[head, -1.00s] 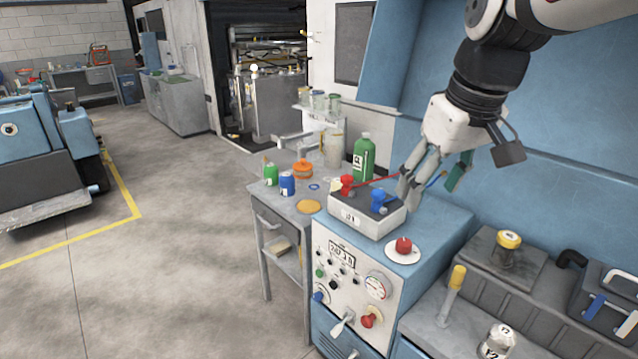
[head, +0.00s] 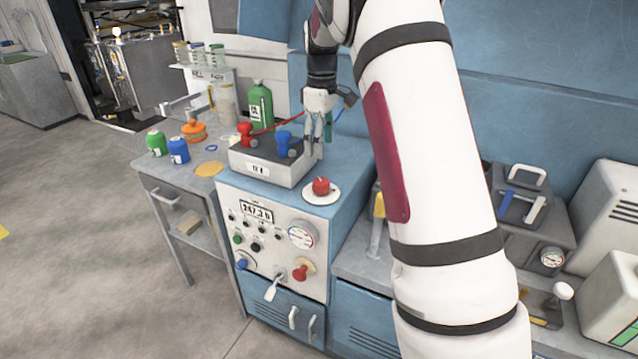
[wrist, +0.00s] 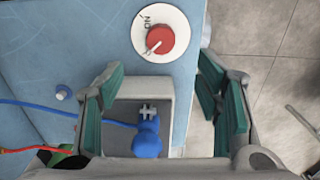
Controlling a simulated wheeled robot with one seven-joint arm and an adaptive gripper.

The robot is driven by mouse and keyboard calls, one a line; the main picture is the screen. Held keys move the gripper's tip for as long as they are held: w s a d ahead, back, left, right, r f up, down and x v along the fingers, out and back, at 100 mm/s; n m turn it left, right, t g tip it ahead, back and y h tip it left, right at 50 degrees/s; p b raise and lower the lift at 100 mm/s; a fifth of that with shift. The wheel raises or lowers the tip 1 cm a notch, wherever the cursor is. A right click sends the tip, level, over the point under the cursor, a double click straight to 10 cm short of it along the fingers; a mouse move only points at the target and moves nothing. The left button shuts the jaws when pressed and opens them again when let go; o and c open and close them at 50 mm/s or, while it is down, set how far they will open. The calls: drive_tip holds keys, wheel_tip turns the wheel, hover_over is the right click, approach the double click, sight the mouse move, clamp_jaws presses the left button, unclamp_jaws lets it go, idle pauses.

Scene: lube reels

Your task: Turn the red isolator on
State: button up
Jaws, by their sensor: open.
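The red isolator (head: 321,186) is a round red knob on a white disc on top of the blue cabinet. In the wrist view the red knob (wrist: 160,40) sits at the top centre, with an ON mark at the disc's upper left and a pale pointer line toward the lower left. My gripper (head: 318,140) is open and empty, behind the knob in the head view, by the right side of the grey battery box (head: 262,170). In the wrist view my gripper (wrist: 163,90) has its green-padded fingers spread over the box's blue terminal (wrist: 147,135), apart from the knob.
A red terminal (head: 245,132) and a blue terminal (head: 283,142) with cables stand on the box. A green bottle (head: 261,105) is behind it. The front panel carries another red knob (head: 301,272) and a gauge (head: 301,234). A yellow-handled tool (head: 378,204) stands to the right.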

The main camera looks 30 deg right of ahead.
sight(321, 181)
wheel_tip(321, 181, down, 13)
drive_tip(key=shift+r+p, duration=0.2)
drive_tip(key=shift+p, duration=0.1)
drive_tip(key=c, duration=1.2)
